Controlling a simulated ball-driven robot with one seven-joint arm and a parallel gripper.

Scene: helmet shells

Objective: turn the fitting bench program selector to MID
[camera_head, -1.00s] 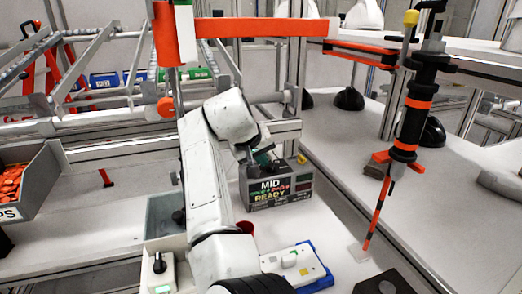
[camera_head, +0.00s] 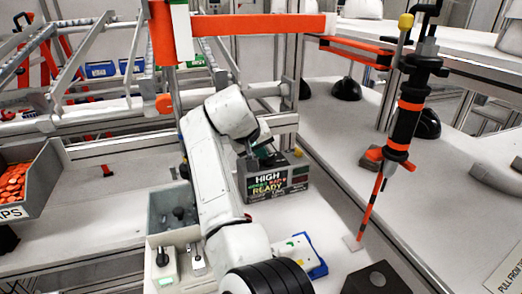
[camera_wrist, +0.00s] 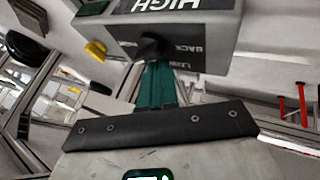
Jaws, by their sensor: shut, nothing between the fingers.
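The program selector box (camera_head: 246,186) stands on the bench, its dark display reading HIGH above READY in the head view. In the wrist view the grey box (camera_wrist: 210,42) appears upside down, with HIGH at the top and a label reading BACK. A black knob (camera_wrist: 150,48) is on its near face. My gripper (camera_wrist: 157,66) is shut with nothing between its green fingers. The fingertips are at the knob; I cannot tell whether they touch it. In the head view my gripper (camera_head: 268,157) is at the top of the box, partly hidden by my arm.
A white unit with a black knob (camera_head: 162,258) and a grey bin (camera_head: 160,222) stand left of my arm. A blue-edged white board (camera_head: 318,268) lies to the right. A black and orange hanging tool (camera_head: 408,110) and a dark block (camera_head: 378,279) are further right.

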